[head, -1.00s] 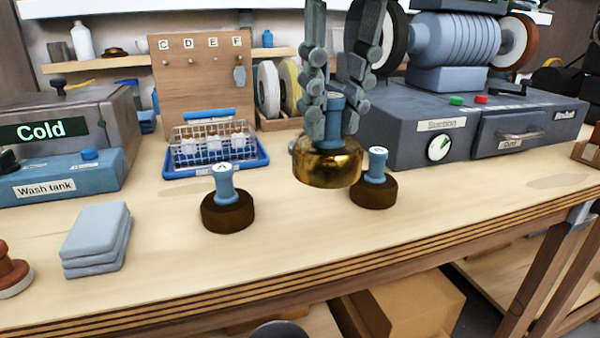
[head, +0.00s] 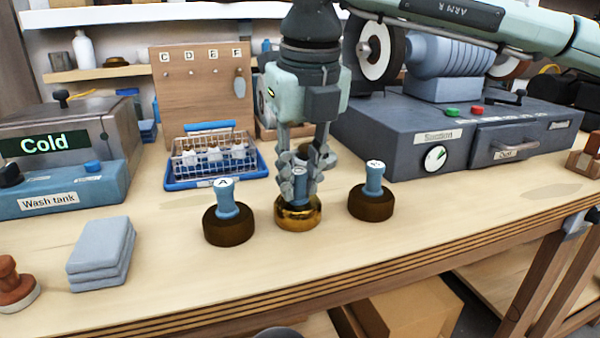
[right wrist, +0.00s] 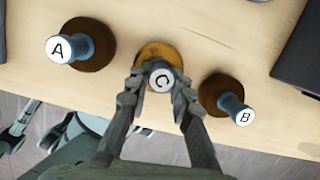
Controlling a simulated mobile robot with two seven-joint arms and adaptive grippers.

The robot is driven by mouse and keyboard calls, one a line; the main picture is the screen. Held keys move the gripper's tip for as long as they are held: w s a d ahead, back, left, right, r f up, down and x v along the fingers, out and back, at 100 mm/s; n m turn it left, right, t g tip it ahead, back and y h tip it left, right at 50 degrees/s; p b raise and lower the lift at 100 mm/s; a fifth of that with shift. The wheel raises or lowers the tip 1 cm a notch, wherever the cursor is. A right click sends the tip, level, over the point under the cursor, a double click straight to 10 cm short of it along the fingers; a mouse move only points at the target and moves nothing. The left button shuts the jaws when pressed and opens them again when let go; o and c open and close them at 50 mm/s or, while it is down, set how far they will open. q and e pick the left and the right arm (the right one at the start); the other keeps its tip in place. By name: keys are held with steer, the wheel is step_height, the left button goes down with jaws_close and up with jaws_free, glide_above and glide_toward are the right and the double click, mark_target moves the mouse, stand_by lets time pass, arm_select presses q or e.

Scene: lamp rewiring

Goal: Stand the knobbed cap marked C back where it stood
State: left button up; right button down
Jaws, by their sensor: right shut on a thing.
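The knobbed cap marked C (head: 298,214) has a shiny brass base and a blue knob. It is upright between two dark brown caps, at or very near the bench top; I cannot tell if it touches. My right gripper (head: 300,182) comes from above and is shut on its knob. In the right wrist view the letter C (right wrist: 161,80) shows between the fingers. Cap A (head: 229,222) stands to the left and cap B (head: 372,200) to the right, each with a blue knob.
A wire basket in a blue tray (head: 175,184) stands behind, near the pegboard (head: 200,105). Grey folded cloths (head: 101,255) lie at the left. The grey suction unit (head: 400,130) is behind at the right. The bench front (head: 300,262) is clear.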

mark_target(300, 172)
arm_select(q)
steer(key=shift+r, duration=0.1)
arm_select(e)
steer(key=shift+f, duration=0.1)
steer(key=c, duration=1.3)
jaws_free()
steer(key=shift+c, duration=0.2)
steer(key=shift+r, duration=0.3)
steer(key=r, duration=0.3)
steer(key=shift+s, duration=0.3)
arm_select(q)
steer(key=shift+r, duration=0.1)
arm_select(e)
step_height(300, 172, up, 8)
steer(key=s, duration=0.1)
steer(key=shift+s+d+r, duration=0.25)
steer(key=shift+s+d, duration=0.1)
